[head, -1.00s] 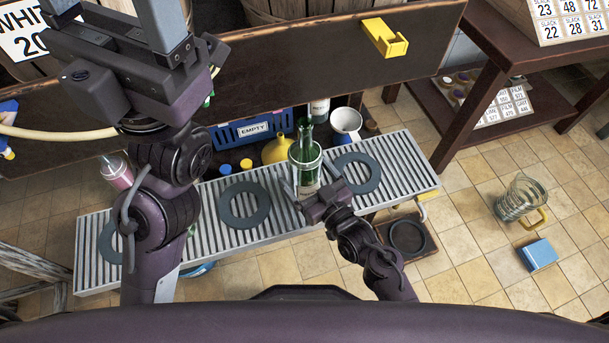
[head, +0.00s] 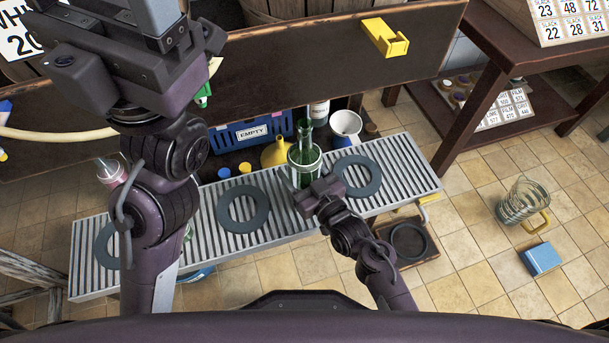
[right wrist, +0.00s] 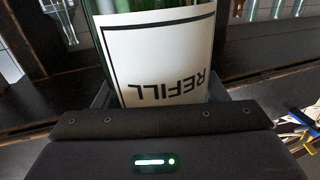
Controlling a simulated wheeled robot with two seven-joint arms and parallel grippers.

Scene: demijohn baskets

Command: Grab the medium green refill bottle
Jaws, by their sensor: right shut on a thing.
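The green refill bottle (head: 305,158) stands upright over the slatted metal rack, between two dark rings. It fills the top of the right wrist view (right wrist: 75,55), where its white label reads REFILL upside down. My right gripper (head: 308,187) is shut on the bottle's lower body from the near side and hides part of it. I cannot tell whether the base touches the slats. My left gripper (head: 118,12) is high at the upper left, empty as far as I see, with its fingers spread and their tips cut off by the frame.
The slatted rack (head: 395,185) carries dark rings (head: 228,224) (head: 373,187). Behind it are a blue EMPTY crate (head: 225,141), a yellow funnel (head: 275,153) and a white funnel (head: 346,122). A glass jug (head: 520,203) is on the floor.

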